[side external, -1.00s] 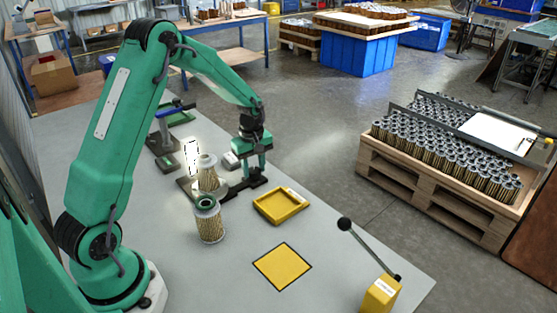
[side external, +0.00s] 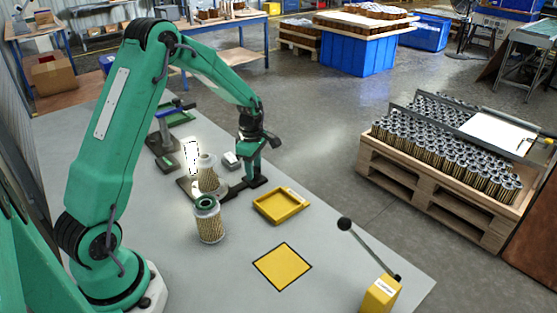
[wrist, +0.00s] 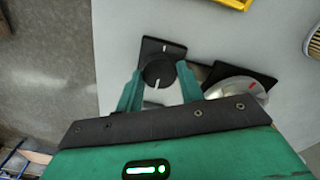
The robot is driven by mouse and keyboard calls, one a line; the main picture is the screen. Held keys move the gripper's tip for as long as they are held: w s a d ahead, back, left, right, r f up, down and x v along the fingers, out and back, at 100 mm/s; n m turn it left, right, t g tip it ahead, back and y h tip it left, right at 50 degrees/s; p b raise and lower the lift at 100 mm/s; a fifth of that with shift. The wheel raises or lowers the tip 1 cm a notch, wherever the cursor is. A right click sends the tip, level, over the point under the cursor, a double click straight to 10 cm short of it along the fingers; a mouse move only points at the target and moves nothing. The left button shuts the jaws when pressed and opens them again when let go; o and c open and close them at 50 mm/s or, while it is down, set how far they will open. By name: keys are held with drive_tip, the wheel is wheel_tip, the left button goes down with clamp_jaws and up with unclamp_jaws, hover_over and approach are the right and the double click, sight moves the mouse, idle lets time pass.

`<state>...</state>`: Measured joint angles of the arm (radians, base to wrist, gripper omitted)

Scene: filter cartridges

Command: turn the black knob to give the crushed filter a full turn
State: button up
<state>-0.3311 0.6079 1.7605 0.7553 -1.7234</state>
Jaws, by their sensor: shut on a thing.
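The black knob (wrist: 157,72) with a white mark sits on a dark base plate, between the two fingers of my gripper (wrist: 158,88) in the wrist view. My gripper (side external: 253,180) is low over the bench in the side view, shut on the knob, which it mostly hides there. A pleated filter (side external: 208,175) stands on the fixture left of my gripper, in front of a bright light panel (side external: 192,157). Any crushing is too small to make out. In the wrist view a shiny round piece (wrist: 238,88) with a red mark lies right of the knob, partly hidden by my gripper.
Another filter (side external: 209,222) with a green top ring stands nearer on the bench. A yellow tray (side external: 282,218), a yellow square (side external: 283,266) and a yellow box with a lever (side external: 380,295) lie to the right.

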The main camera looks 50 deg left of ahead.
idle(0.3)
drive_tip(key=o, duration=1)
drive_tip(key=shift+r, duration=0.15)
drive_tip(key=shift+r, duration=3.75)
